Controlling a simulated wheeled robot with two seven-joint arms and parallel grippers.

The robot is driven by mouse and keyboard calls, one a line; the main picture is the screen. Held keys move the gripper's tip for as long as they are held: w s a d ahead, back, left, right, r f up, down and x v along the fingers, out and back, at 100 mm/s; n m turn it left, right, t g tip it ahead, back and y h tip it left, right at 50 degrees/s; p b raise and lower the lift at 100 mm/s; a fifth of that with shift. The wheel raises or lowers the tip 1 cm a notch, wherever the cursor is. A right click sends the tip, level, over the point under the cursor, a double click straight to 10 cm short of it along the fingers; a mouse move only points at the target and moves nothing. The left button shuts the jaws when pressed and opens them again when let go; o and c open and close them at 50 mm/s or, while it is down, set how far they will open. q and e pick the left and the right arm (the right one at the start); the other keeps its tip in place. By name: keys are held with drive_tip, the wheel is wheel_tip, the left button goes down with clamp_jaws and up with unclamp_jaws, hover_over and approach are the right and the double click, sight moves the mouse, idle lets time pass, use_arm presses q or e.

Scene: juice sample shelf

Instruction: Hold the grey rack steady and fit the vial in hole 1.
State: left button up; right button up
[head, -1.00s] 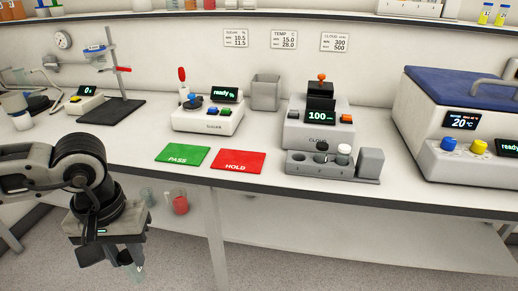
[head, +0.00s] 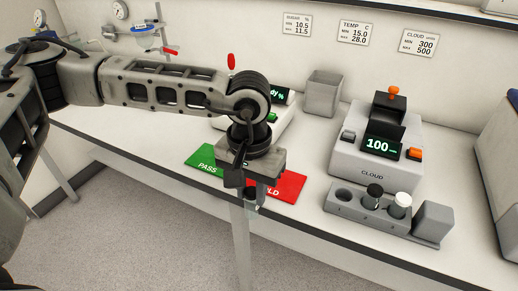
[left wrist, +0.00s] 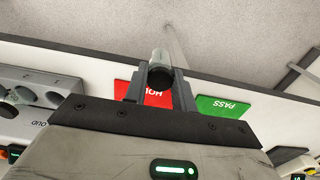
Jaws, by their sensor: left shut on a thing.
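The grey rack (head: 352,210) stands on the table in front of the cloud meter. Its left hole looks empty; a black-capped vial (head: 374,195) and a white-capped vial (head: 400,204) stand to the right of it. I cannot read hole numbers. My left gripper (head: 252,192) hangs over the table's front edge, left of the rack. In the left wrist view, my left gripper (left wrist: 162,82) is shut on a pale vial (left wrist: 160,60) with a dark end. That vial is mostly hidden in the head view. The rack also shows at the wrist view's left (left wrist: 28,84). My right gripper is out of view.
The red HOLD mat (head: 288,187) and green PASS mat (head: 203,160) lie beneath and beside my left gripper. The cloud meter (head: 375,150) stands behind the rack. A grey block (head: 433,222) stands at the rack's right end. A grey bin (head: 322,95) is farther back.

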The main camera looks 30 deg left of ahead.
sight(249, 196)
use_arm(q)
drive_tip(key=r+p, duration=0.1)
drive_tip(key=r, duration=0.1)
drive_tip(key=s+r, duration=0.1)
drive_tip(key=shift+r+p, duration=0.35)
drive_tip(key=shift+s, duration=0.1)
drive_tip(key=shift+f, duration=0.15)
drive_tip(key=w+d+r+m, duration=0.1)
drive_tip(key=w+d+r, duration=0.2)
drive_tip(key=w+d, duration=0.35)
drive_tip(key=w+d+r+m, duration=0.1)
drive_tip(key=w+d+r, duration=0.25)
drive_tip(key=d, duration=0.65)
drive_tip(key=shift+w+a+f, duration=0.1)
drive_tip(key=shift+w+f, duration=0.05)
drive_tip(key=shift+f, duration=0.75)
drive_tip(key=shift+w+a+f, duration=0.1)
drive_tip(key=shift+f, duration=0.75)
drive_tip(key=shift+w+a+f, duration=0.1)
drive_tip(key=shift+w+f, duration=0.05)
drive_tip(key=shift+f, duration=0.75)
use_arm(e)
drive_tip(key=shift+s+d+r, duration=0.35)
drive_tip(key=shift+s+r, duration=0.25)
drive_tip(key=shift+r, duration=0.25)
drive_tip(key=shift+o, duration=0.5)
